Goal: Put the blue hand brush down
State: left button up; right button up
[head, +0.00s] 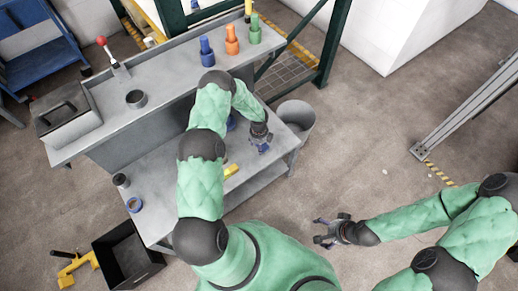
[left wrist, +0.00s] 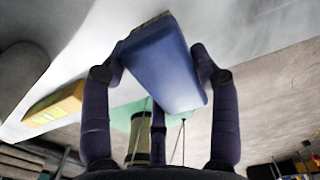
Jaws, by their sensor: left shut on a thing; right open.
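The blue hand brush (left wrist: 165,65) shows in the left wrist view as a long blue body with a paler, brownish far end. My left gripper (left wrist: 160,80) is shut on it, with dark purple fingers on both sides. In the head view my left gripper (head: 262,146) is over the right part of the lower grey worktop (head: 200,190). The brush is too small there to tell from the fingers. I cannot tell whether it touches the worktop. My right gripper (head: 322,232) is open and empty over the floor, right of the bench.
A yellow block (head: 231,170) lies on the worktop and shows beside the brush in the left wrist view (left wrist: 55,108). Blue, orange and green pieces stand on the raised shelf (head: 165,85).

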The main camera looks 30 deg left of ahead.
pick_arm(q)
jog(key=shift+w+a+f, duration=0.1)
jog(key=shift+w+f, duration=0.05)
jog(key=shift+w+f+b, duration=0.1)
jog(key=shift+f+b, duration=0.8)
jog(key=shift+f, duration=0.7)
jog(key=shift+f, duration=0.2)
jog(key=o, duration=1.3)
